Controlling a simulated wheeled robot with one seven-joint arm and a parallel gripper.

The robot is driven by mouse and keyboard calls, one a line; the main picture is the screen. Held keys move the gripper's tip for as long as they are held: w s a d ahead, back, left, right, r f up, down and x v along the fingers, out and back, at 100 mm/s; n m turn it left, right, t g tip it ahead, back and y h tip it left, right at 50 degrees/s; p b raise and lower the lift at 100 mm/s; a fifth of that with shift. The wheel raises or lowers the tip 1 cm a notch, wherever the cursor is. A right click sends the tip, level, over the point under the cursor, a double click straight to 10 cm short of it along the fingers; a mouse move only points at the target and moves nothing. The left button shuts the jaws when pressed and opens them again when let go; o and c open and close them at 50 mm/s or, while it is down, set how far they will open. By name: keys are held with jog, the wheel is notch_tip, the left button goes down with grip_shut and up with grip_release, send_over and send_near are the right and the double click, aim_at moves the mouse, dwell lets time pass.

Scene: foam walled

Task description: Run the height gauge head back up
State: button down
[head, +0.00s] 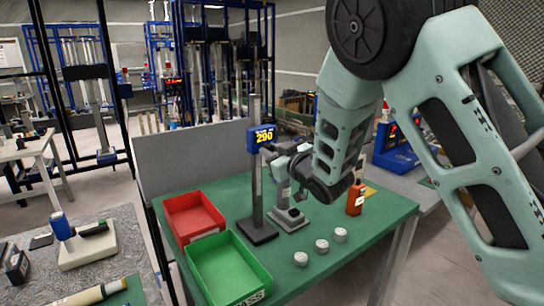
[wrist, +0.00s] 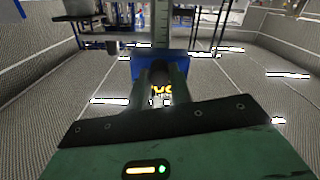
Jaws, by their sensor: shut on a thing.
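The height gauge stands on a green-topped table, with a dark upright column (head: 254,185) and a dark base (head: 258,233). Its blue head (head: 252,140) is partway up the column and shows 290 in yellow. In the wrist view the blue head (wrist: 183,59) is straight ahead, below the marked column (wrist: 161,25), its display partly hidden by my fingers. My gripper (head: 268,150) reaches in from the right and is shut on the head; both fingers (wrist: 162,82) show in the wrist view. The exact grip contact is hidden.
A red bin (head: 193,218) and a green bin (head: 252,277) sit left of the gauge. Several pale round pieces, one at the front (head: 301,258), lie before it. A grey stand (head: 289,218) and an orange bottle (head: 356,198) are to its right. A grey panel (head: 190,155) stands behind.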

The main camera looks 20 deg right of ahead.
aim_at(264, 129)
notch_tip(264, 129, up, 5)
jog(key=shift+r+p, duration=0.2)
jog(key=shift+p, duration=0.1)
jog(key=c, duration=1.3)
grip_release()
jog(key=shift+o, duration=0.2)
jog(key=shift+s+f, duration=0.1)
jog(key=shift+s, duration=0.05)
